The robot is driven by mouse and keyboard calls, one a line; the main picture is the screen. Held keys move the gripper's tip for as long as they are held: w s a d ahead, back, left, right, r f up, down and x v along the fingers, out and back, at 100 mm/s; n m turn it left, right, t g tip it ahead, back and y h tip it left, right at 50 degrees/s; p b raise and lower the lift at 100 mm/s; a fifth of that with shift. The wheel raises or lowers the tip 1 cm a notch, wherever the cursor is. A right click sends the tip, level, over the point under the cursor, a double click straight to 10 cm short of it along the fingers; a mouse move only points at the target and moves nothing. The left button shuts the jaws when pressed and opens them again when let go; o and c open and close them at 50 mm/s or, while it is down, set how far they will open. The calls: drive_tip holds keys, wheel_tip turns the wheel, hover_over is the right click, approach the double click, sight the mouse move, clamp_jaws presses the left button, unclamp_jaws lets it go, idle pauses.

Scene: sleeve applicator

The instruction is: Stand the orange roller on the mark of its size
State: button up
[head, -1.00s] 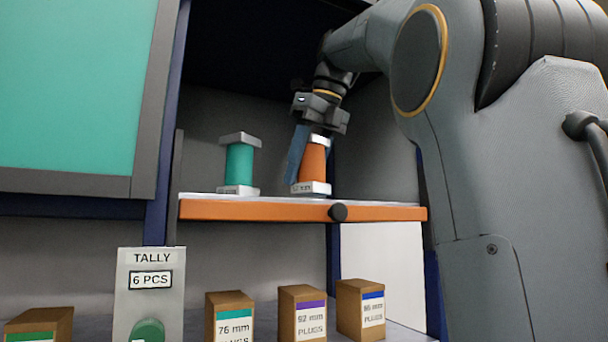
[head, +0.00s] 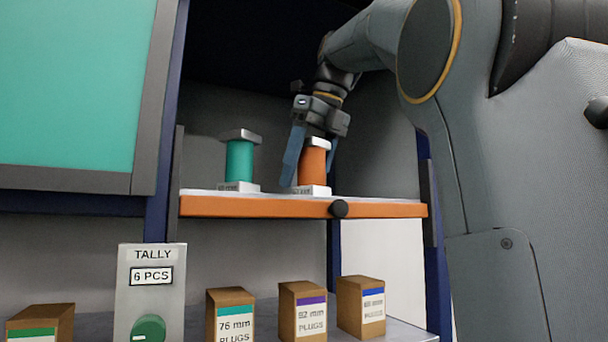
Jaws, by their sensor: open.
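The orange roller (head: 312,166) stands upright on the orange-edged shelf, with a pale cap on top and a white block under it. The print on that block is too small to read. My gripper (head: 311,160) points down at the roller from above, its blue fingers apart. One finger is at the roller's left; the other shows partly at its right, behind the roller. I cannot tell whether either finger touches it. A green roller (head: 239,162) stands upright to the left on a similar labelled block. I cannot make out a separate mark on the shelf.
The shelf (head: 265,207) has an orange front edge and a black knob (head: 339,209). Below stand a tally box (head: 151,290) reading 6 PCS and several brown plug boxes (head: 231,314). A teal panel (head: 70,85) is at the left. The shelf between the rollers is clear.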

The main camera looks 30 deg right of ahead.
sight(315, 148)
drive_tip(key=shift+s+r, duration=0.1)
drive_tip(key=shift+r, duration=0.45)
drive_tip(key=v, duration=0.4)
drive_tip(key=shift+s+d+r+b, duration=0.1)
drive_tip(key=shift+s+d+b, duration=0.2)
drive_tip(key=shift+s, duration=0.1)
drive_tip(key=s+d+b, duration=0.1)
drive_tip(key=s+d, duration=0.3)
drive_tip(key=s, duration=0.6)
drive_tip(key=shift+s, duration=0.25)
